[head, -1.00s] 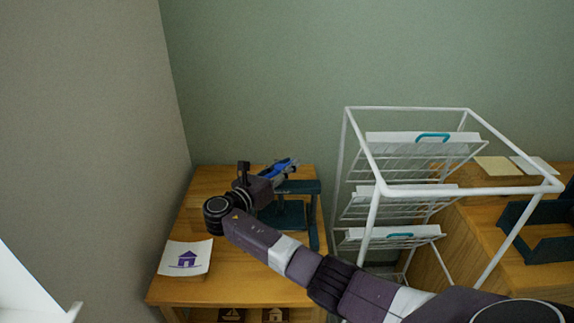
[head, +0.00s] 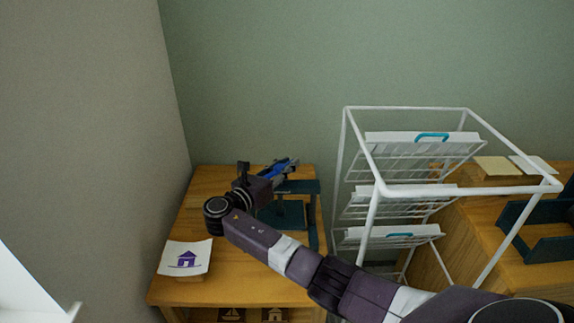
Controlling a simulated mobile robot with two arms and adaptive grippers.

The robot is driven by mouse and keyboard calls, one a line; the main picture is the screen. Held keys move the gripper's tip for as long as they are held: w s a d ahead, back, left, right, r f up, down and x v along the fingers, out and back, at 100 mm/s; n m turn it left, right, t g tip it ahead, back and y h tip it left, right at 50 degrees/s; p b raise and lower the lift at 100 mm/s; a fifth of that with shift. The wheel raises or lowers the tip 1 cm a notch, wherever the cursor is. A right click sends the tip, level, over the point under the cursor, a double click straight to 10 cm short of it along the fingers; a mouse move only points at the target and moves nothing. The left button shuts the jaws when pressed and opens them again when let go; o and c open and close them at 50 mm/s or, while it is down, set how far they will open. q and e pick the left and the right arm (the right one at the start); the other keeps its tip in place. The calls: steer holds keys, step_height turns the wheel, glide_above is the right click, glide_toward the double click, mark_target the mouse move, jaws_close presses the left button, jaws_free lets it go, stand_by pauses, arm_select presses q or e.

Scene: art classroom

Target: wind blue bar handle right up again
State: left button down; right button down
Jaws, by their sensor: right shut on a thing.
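The blue bar handle (head: 277,167) sits at the top of a dark teal press (head: 313,218) on the wooden table. My right gripper (head: 284,174) is shut on the blue handle, and its fingers and wrist cover part of it. My right arm reaches in from the lower right and hides part of the press's front. My left gripper is out of view.
A white wire rack (head: 372,205) with tilted shelves of paper stands close to the right of the press. A card with a purple house (head: 187,258) lies at the table's front left. Another wooden cabinet (head: 480,215) stands at the right.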

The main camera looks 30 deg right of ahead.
steer(key=shift+w+a, duration=0.1)
stand_by(0.4)
steer(key=c, duration=1.6)
jaws_free()
steer(key=shift+a, duration=0.1)
steer(key=v, duration=1.2)
steer(key=shift+c, duration=0.6)
